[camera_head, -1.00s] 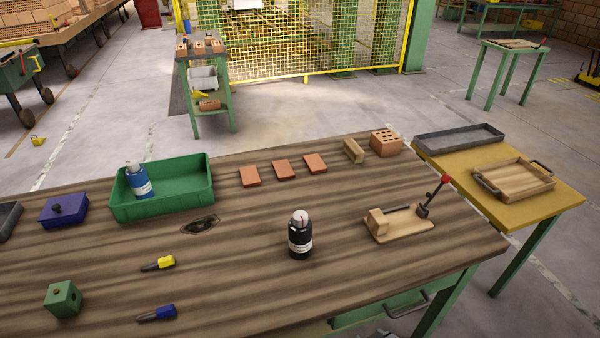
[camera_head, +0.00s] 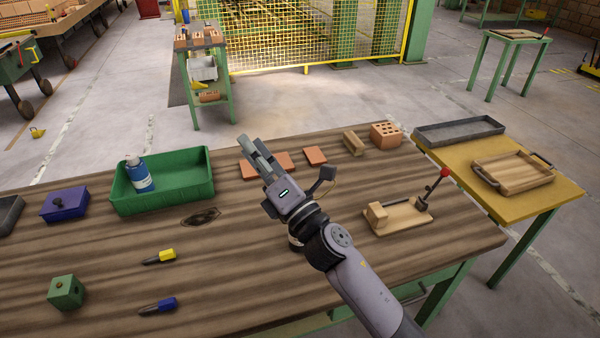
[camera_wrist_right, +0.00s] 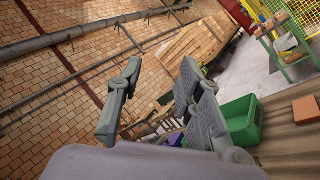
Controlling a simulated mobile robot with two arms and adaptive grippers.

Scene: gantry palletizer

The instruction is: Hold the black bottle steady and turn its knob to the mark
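The black bottle (camera_head: 294,242) stands on the wooden workbench (camera_head: 230,260). In the head view it is mostly hidden behind my right arm, and only a sliver of its side shows at the arm's left edge. Its knob and mark are hidden. My right gripper (camera_head: 251,147) is raised over the bench, beyond the bottle, and points toward the far left. In the right wrist view its two fingers (camera_wrist_right: 160,72) are spread apart with nothing between them. The bottle is not in the wrist view. My left gripper is not in view.
A green bin (camera_head: 160,205) holding a blue bottle (camera_head: 139,174) stands at left. Brick tiles (camera_head: 315,156) lie at the back. A wooden fixture with a red-knobbed lever (camera_head: 400,216) sits right of my arm.

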